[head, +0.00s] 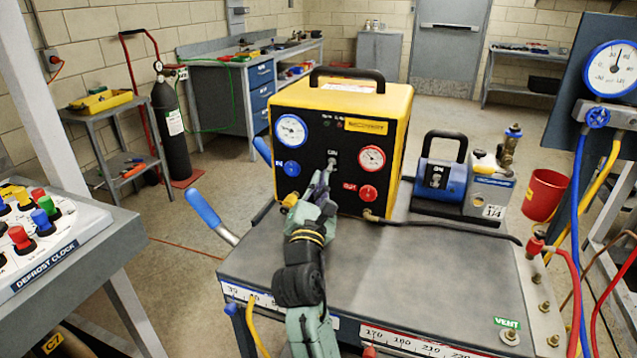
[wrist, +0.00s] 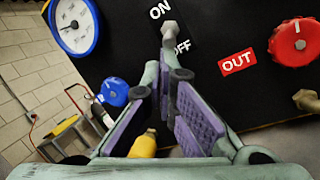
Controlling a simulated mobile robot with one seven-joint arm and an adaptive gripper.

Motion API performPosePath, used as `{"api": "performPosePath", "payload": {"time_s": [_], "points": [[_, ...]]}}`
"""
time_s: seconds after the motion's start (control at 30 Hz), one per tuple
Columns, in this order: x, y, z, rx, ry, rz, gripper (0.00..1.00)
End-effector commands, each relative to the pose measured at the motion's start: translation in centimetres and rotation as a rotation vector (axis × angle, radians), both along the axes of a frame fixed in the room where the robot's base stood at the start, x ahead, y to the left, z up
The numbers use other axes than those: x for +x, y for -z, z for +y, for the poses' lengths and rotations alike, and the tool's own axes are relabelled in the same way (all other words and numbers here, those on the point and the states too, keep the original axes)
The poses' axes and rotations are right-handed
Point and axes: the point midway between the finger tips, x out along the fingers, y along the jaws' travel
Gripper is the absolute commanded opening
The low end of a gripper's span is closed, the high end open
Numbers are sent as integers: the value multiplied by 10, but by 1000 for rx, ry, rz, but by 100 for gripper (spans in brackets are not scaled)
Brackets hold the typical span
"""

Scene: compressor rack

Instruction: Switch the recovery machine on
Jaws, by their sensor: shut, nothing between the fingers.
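The recovery machine (head: 343,102) is a yellow box with a black front panel, standing on the grey cart top. Its toggle switch (head: 332,163) sits mid-panel between two gauges. In the wrist view the metal switch lever (wrist: 170,30) shows between the ON label (wrist: 160,10) and the OFF label (wrist: 182,47). I cannot tell for sure which way it is thrown. My gripper (head: 324,180) is shut and empty, its fingertips just below the lever. In the wrist view the closed fingertips (wrist: 172,66) partly cover the OFF label; whether they touch the lever is unclear.
A blue knob (wrist: 114,92) and a red OUT knob (wrist: 298,42) flank the switch. A yellow fitting (wrist: 144,145) is below my fingers. A blue vacuum pump (head: 447,178) stands right of the machine. The cart top (head: 400,275) is clear in front.

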Motion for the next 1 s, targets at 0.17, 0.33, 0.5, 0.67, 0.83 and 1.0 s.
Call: {"api": "performPosePath", "payload": {"time_s": [0.17,0.33,0.5,0.67,0.83,1.0], "points": [[-1,-1,1,0,0,0,0],[-3,-4,1,0,0,-1,0],[-5,-8,2,0,-1,-3,0],[-8,-13,2,1,0,-2,0],[-8,-13,2,0,1,-1,0],[-8,-13,2,0,1,-1,0]]}}
